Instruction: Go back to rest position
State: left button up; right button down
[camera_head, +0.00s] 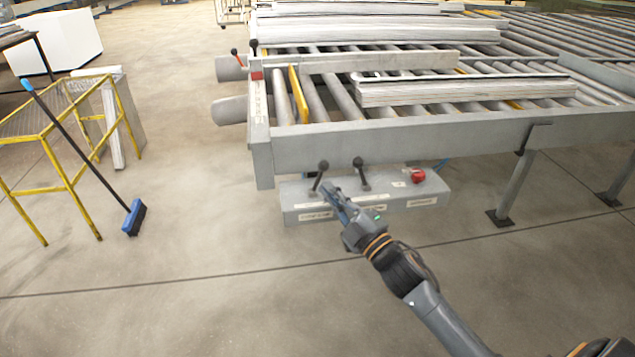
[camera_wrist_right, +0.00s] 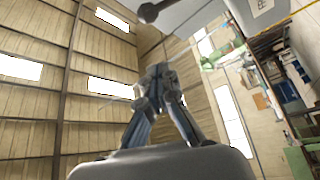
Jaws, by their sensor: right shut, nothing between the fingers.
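My right gripper (camera_head: 329,189) is at the grey control box (camera_head: 425,193) below the front of the roller bench. Its fingers are shut and hold nothing. It is close to the left black lever (camera_head: 321,174); I cannot tell whether they touch. The right black lever (camera_head: 361,174) stands just to its right. In the right wrist view the finger pair (camera_wrist_right: 160,80) points up and comes together at the tips. A black ball knob (camera_wrist_right: 150,13) shows above and beyond them. My left gripper is not in view.
A red button (camera_head: 418,175) sits on the control box. The roller bench (camera_head: 400,140) stands behind, with profile stacks (camera_head: 460,92) on it. A yellow-framed stand (camera_head: 62,185) and a blue broom (camera_head: 134,218) are at the left. The floor in front is clear.

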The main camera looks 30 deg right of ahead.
jog(key=shift+s, duration=0.8)
jog(key=shift+f, duration=0.1)
notch_tip(320, 180, down, 21)
jog(key=d+m+g+h, duration=0.3)
jog(key=m+g, duration=0.1)
jog(key=m, duration=0.1)
jog(key=s+f+m+g, duration=0.15)
jog(key=s+f, duration=0.25)
jog(key=f, duration=0.4)
jog(key=s+f+m+g+h, duration=0.1)
jog(key=s+f+g, duration=0.25)
jog(key=f, duration=0.35)
jog(key=s+f+m+g, duration=0.1)
jog(key=s+f, duration=0.4)
jog(key=f, duration=0.3)
jog(key=s+a+f+m+g, duration=0.1)
jog(key=s+a+f+g, duration=0.2)
jog(key=s+f, duration=0.3)
jog(key=s+a+f+m+g, duration=0.1)
jog(key=s+f, duration=0.6)
jog(key=s, duration=1)
jog(key=s+a+f+m+g, duration=0.2)
jog(key=s+a+f+g, duration=0.2)
jog(key=s, duration=0.7)
notch_tip(320, 180, down, 3)
jog(key=shift+s+a+r+g+p, duration=0.1)
jog(key=shift+s+a+g+p, duration=0.25)
jog(key=shift+g, duration=0.35)
